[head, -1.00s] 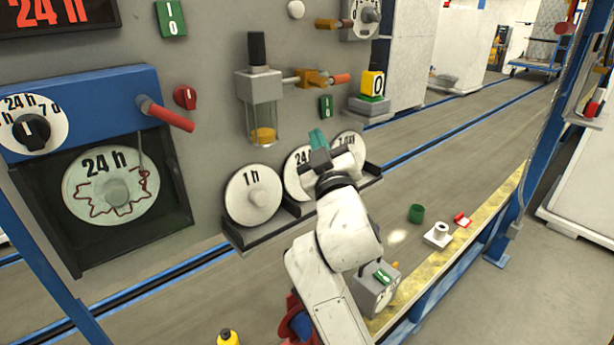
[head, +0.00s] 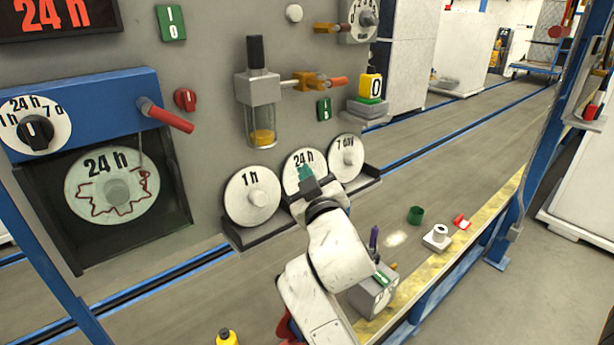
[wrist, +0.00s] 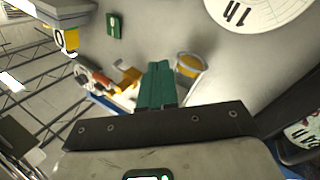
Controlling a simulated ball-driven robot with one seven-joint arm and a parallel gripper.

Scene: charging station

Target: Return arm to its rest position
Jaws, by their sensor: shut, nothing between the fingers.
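My gripper (head: 305,174) is in front of the disc rack in the head view. Its green fingers overlap the lower part of the "24 h" disc (head: 303,158) in the picture; I cannot tell if they touch it. In the wrist view the fingers (wrist: 158,86) are together with nothing between them. My white arm reaches up from the bottom of the head view.
The rack also holds a "1 h" disc (head: 252,197) and a "7 day" disc (head: 347,158). A glass cylinder (head: 261,125) hangs above.

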